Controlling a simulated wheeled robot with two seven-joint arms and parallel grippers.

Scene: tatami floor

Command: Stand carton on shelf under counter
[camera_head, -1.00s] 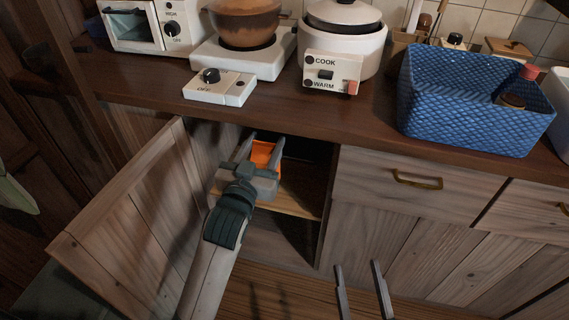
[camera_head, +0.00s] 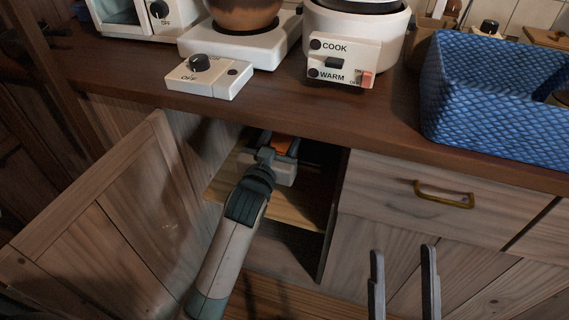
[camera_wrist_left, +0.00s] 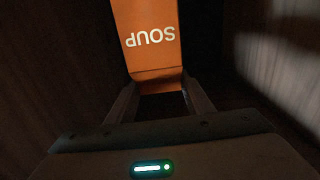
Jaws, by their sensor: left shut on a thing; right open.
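The orange carton (camera_head: 284,144) is inside the open cabinet under the counter, mostly hidden by my left gripper and the counter edge. The left wrist view shows its orange face (camera_wrist_left: 148,45) with the word SOUP upside down. My left gripper (camera_head: 279,146) is shut on the carton's near end, above the wooden shelf (camera_head: 300,207). I cannot tell whether the carton touches the shelf. My right gripper (camera_head: 403,255) is open and empty, in front of the cabinet fronts at the lower right.
The cabinet door (camera_head: 110,220) stands open left of my left arm. The counter (camera_head: 300,112) overhangs the opening. On it are a stove with a pot (camera_head: 240,20), a rice cooker (camera_head: 345,55) and a blue basket (camera_head: 490,100). A drawer (camera_head: 400,190) is shut at right.

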